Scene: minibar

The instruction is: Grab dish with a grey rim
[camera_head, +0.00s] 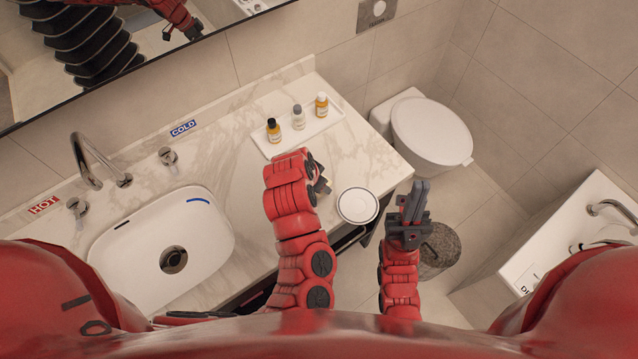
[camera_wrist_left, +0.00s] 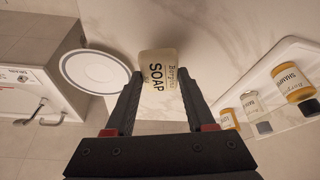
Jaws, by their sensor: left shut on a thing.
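The dish with a grey rim (camera_head: 357,205) is round and white and lies flat at the counter's front right corner. It also shows in the left wrist view (camera_wrist_left: 90,73), left of the fingers, and looks empty. My left gripper (camera_head: 320,181) is above the counter, just left of the dish. In the left wrist view its fingers (camera_wrist_left: 160,85) are shut on a pale soap (camera_wrist_left: 158,66) labelled SOAP. The soap is hidden in the head view. My right gripper (camera_head: 416,203) is beyond the counter's right edge, right of the dish, and no object shows in it.
A white tray (camera_head: 332,119) with three small bottles stands at the back of the marble counter. A sink (camera_head: 205,245) with a tap is at the left. A toilet (camera_head: 430,130) and a dark bin (camera_head: 441,252) stand to the right.

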